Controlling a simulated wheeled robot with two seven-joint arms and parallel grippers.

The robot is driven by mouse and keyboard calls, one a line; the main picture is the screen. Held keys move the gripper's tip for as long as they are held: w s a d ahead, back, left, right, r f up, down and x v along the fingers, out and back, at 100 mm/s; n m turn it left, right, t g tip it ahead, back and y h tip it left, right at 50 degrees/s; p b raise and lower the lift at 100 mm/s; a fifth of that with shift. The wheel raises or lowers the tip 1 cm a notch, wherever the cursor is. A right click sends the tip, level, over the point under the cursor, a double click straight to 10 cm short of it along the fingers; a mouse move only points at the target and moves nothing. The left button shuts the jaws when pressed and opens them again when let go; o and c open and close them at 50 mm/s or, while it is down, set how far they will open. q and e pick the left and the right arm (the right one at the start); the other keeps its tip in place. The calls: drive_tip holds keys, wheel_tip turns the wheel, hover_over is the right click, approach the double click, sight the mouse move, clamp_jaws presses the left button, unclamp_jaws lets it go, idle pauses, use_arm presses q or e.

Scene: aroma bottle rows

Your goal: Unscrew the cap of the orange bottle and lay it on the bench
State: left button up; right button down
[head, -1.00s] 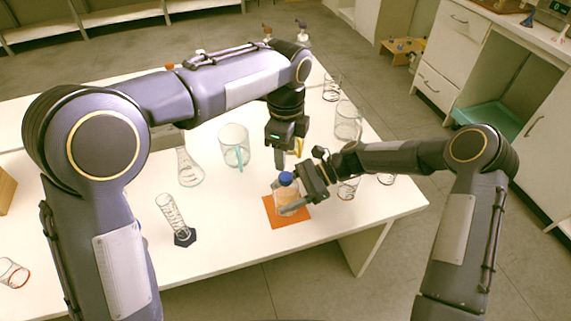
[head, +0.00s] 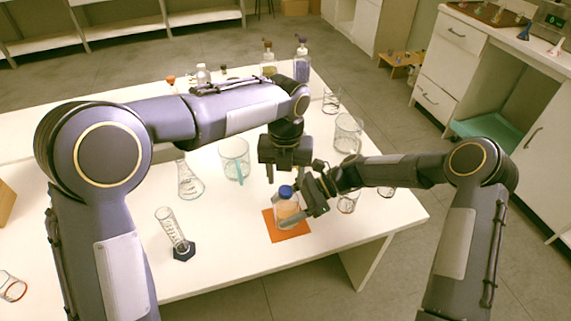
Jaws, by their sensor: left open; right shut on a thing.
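The orange bottle (head: 287,212) is a clear bottle with orange contents and a blue cap (head: 286,191). It stands upright on an orange mat (head: 290,235) near the front right of the white bench (head: 225,255). The cap sits on the bottle's neck. My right gripper (head: 300,209) comes in from the right and is shut on the bottle's body below the cap. My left gripper (head: 288,175) points down, open and empty, just above and behind the cap, apart from it in the picture.
A beaker (head: 234,160), a flask (head: 189,182) and a graduated cylinder (head: 170,228) stand to the left. More glassware, including a beaker (head: 348,133), stands behind my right arm. Bottles (head: 302,65) stand at the far end. The bench front is mostly clear.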

sight(285, 190)
use_arm(q)
drive_tip(key=shift+f, duration=2.1)
drive_tip(key=shift+c, duration=0.3)
